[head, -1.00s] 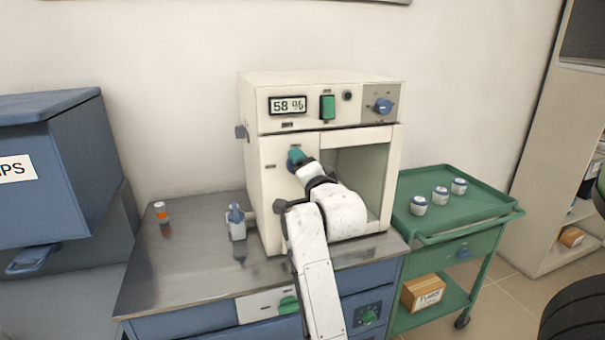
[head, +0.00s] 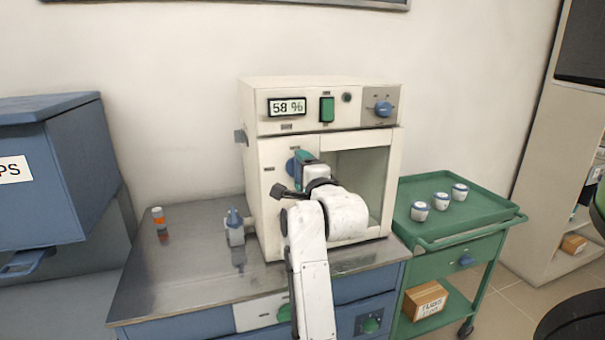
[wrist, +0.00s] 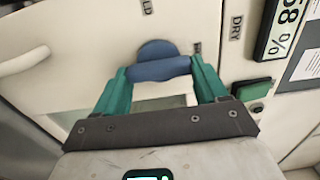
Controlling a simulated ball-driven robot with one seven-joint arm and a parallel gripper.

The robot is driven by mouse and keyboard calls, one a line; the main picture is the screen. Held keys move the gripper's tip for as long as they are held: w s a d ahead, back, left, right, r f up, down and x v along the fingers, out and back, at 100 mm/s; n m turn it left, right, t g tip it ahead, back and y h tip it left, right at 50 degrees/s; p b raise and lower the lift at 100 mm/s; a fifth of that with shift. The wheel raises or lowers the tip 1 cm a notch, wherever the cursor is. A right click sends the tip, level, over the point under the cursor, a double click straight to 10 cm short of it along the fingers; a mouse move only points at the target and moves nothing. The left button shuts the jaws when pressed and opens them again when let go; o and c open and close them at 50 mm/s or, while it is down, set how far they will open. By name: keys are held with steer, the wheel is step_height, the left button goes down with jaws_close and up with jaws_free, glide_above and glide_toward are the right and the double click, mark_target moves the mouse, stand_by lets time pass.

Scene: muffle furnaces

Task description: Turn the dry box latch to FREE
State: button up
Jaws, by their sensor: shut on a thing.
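The dry box (head: 330,115) is a cream cabinet with a 58 % display, standing on the metal bench top. Its latch is a blue knob with a bar handle, seen in the wrist view (wrist: 160,66) on the cream front; in the head view a bit of its blue disc (head: 291,167) shows beside my gripper. My gripper (head: 305,160) has green fingers and is shut on the latch bar, one finger at each end in the wrist view (wrist: 160,80). A label ending in "LD" is above the latch and another at its right is partly hidden. I cannot read FREE.
A blue knob (head: 383,108) and a green switch (head: 327,109) are on the upper panel. A green cart (head: 455,215) with white jars is at right.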

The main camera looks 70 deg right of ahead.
steer(key=shift+f, duration=0.1)
steer(key=o, duration=1.1)
steer(key=shift+c, duration=0.2)
steer(key=b+v, duration=0.1)
steer(key=v, duration=0.9)
steer(key=shift+s+a, duration=0.25)
steer(key=shift+s, duration=0.1)
